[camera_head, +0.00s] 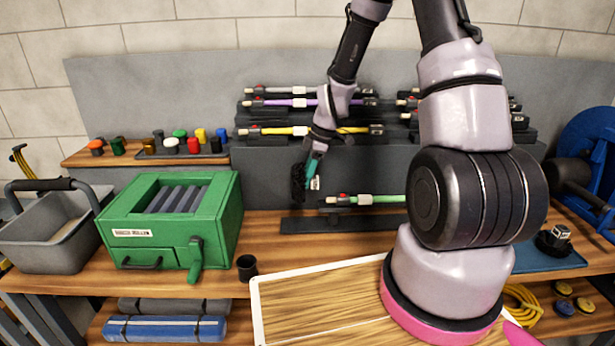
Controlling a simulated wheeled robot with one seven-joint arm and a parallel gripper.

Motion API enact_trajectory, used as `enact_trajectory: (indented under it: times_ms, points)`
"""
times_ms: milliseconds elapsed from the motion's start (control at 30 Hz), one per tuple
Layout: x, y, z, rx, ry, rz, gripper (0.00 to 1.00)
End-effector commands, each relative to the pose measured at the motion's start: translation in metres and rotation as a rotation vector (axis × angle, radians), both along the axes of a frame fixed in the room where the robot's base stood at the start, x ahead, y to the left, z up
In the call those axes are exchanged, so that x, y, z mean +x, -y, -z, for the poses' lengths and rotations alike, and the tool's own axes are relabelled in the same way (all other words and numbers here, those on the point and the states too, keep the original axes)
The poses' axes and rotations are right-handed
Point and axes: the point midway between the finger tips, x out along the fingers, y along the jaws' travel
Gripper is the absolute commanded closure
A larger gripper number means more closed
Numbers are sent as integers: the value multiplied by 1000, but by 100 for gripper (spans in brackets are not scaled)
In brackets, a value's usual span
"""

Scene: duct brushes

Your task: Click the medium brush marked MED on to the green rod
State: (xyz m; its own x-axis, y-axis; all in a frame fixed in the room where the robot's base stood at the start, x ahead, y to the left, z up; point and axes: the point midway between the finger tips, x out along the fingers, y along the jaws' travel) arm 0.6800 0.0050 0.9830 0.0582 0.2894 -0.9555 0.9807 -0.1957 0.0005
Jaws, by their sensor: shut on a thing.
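The green rod (390,199) lies level in a low black holder at the front of the rack, with a pale fitting and a red mark near its left end. My arm passes in front of its right part. My gripper (314,158) hangs in front of the rack, above and left of the rod's left end. It is shut on a dark-bristled brush (298,182), which hangs below it, apart from the rod. A small pale label (315,183) shows beside the bristles; its lettering is too small to read.
Purple (300,103) and yellow (290,131) rods lie on the stepped rack behind. A green box (180,215) with a handle, a grey bin (50,235) and a small black cup (247,267) stand at left. A wooden board (300,305) with a white rim lies in front.

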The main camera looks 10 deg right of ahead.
Motion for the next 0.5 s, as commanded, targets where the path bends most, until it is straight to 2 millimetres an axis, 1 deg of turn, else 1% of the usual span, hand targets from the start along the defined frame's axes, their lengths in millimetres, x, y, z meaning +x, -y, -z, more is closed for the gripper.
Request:
enact_trajectory:
  times_ms: [167, 500]
  points:
    - [-1, 1, 12, 0, -2, 0, 100]
    - [-1, 3, 45, 0, -2, 1, 100]
